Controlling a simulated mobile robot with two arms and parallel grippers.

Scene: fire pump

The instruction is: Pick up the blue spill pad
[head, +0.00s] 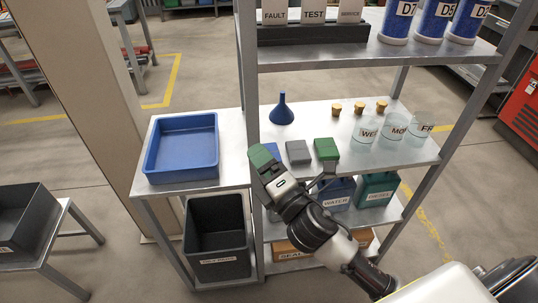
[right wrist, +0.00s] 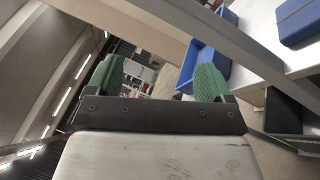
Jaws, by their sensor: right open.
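The blue spill pad (head: 273,149) lies on the middle shelf, left of a grey pad (head: 298,152) and a green pad (head: 326,149). My right gripper partly hides it in the head view. A blue block, likely this pad (right wrist: 299,21), shows at the top right of the right wrist view. My right gripper (head: 264,157) is at the shelf's front left, by the upright post. In the right wrist view its green fingertips (right wrist: 158,80) are wide apart with nothing between them. My left gripper is not in view.
A shelf post (head: 249,70) stands close to my right gripper. A blue tray (head: 182,148) is on the side table to the left, above a dark bin (head: 217,240). A blue funnel (head: 281,111), corks and labelled glass beakers (head: 392,127) share the middle shelf.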

